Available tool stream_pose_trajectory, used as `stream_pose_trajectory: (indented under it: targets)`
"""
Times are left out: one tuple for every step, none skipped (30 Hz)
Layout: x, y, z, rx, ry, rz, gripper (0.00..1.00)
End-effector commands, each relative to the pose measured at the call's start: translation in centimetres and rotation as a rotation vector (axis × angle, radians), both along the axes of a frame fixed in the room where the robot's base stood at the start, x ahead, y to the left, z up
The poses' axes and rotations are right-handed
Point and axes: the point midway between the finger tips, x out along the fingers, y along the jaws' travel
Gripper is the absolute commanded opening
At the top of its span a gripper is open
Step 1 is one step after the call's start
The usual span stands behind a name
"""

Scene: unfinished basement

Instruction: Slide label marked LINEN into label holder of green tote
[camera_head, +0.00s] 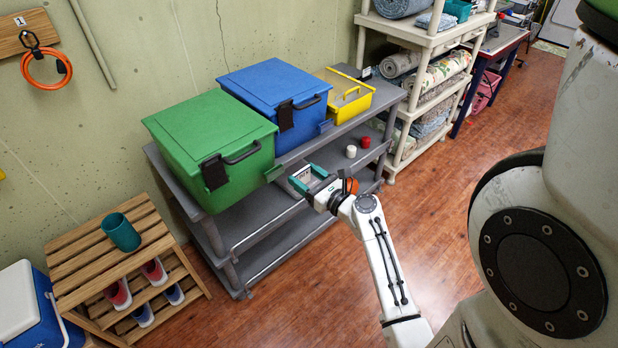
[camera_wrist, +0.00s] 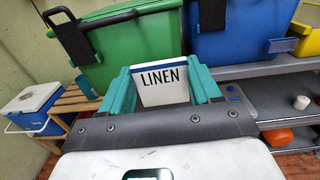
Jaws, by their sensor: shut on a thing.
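The white label (camera_wrist: 160,86) with LINEN in black letters and a blue stripe along its top is clamped between the teal fingers of my gripper (camera_wrist: 162,88). In the head view my gripper (camera_head: 308,178) is shut on it in front of the shelf, right of the green tote. The green tote (camera_head: 210,135) has a black latch and handle and stands on the left of the grey shelf's top. In the wrist view the green tote (camera_wrist: 140,42) is behind and left of the label, apart from it. I cannot make out its label holder clearly.
A blue tote (camera_head: 272,85) and a yellow tray (camera_head: 348,97) stand beside the green tote on the grey shelf (camera_head: 160,170). White and red jars are on its lower level. A wooden rack (camera_head: 90,255) with a teal cup (camera_head: 121,232) stands at left. Floor in front is clear.

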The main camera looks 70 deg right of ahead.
Motion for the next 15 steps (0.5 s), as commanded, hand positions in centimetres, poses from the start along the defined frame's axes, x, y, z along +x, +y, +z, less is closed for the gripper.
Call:
stream_pose_trajectory:
  targets:
    - [0.5, -0.2, 0.0, -0.001, 0.0, 0.003, 0.34]
    - [0.8, -0.3, 0.0, -0.002, -0.001, 0.003, 0.34]
    - [1.1, -0.5, -0.1, 0.0, -0.001, 0.003, 0.34]
    - [1.3, -0.6, -0.2, 0.0, -0.001, 0.002, 0.34]
    - [1.5, -0.8, -0.3, 0.0, -0.001, 0.002, 0.34]
    - [1.8, -1.0, -0.3, -0.002, -0.001, 0.001, 0.34]
    - [2.1, -1.1, -0.4, -0.001, 0.0, 0.002, 0.34]
    - [2.3, -1.2, -0.5, 0.0, -0.001, 0.002, 0.34]
    - [2.6, -1.4, -0.5, -0.001, 0.0, 0.003, 0.34]
    - [2.9, -1.5, -0.5, -0.001, 0.0, 0.003, 0.34]
    - [3.1, -1.6, -0.6, -0.001, 0.0, 0.003, 0.34]
    - [3.4, -1.8, -0.8, -0.001, 0.0, 0.002, 0.34]
    - [3.6, -2.0, -0.8, -0.001, 0.0, 0.002, 0.34]
    - [3.8, -2.1, -0.8, -0.001, 0.0, 0.001, 0.34]
    - [4.2, -2.3, -0.9, -0.002, -0.001, 0.001, 0.34]
